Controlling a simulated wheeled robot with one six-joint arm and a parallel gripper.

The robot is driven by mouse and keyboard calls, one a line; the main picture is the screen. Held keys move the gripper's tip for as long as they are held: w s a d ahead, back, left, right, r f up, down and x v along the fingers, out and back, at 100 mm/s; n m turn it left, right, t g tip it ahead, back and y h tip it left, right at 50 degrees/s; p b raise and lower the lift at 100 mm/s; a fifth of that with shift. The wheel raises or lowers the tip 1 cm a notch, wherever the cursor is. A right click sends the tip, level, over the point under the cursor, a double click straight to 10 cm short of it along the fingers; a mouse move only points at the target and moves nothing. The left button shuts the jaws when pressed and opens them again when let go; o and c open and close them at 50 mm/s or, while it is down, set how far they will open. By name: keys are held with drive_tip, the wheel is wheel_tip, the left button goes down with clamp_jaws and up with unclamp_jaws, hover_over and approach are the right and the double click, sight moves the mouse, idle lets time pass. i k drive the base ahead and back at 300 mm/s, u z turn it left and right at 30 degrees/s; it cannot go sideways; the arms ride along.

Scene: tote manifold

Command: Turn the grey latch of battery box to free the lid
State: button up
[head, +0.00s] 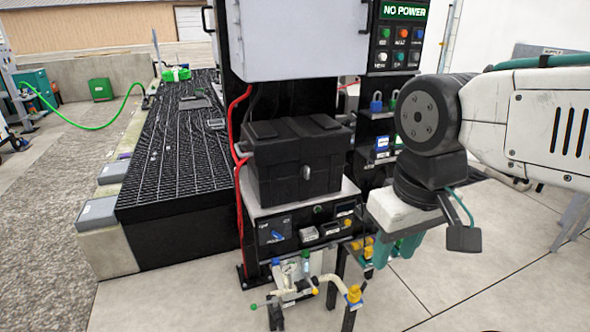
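The black battery box (268,187) stands on a pale shelf in the middle of the head view. Its lid (290,132) is down on the box. A small grey latch (307,173) shows on the front face, just below the lid's edge. My gripper (398,250) hangs to the right of the box and lower than the latch, apart from both. Its teal fingers point down and are partly hidden under the pale wrist housing. I cannot tell if they are open or shut.
A panel with a switch (277,237) sits below the box. Pipes with valves (300,290) stand lower in front. A grey cabinet (292,40) hangs above the box, and a red cable (238,160) runs at its left. Paved floor (480,270) is clear at the right.

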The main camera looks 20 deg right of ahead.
sight(305, 171)
drive_tip(key=k, duration=0.5)
drive_tip(key=z, duration=1.25)
drive_tip(key=i, duration=0.65)
drive_tip(key=u, duration=1.25)
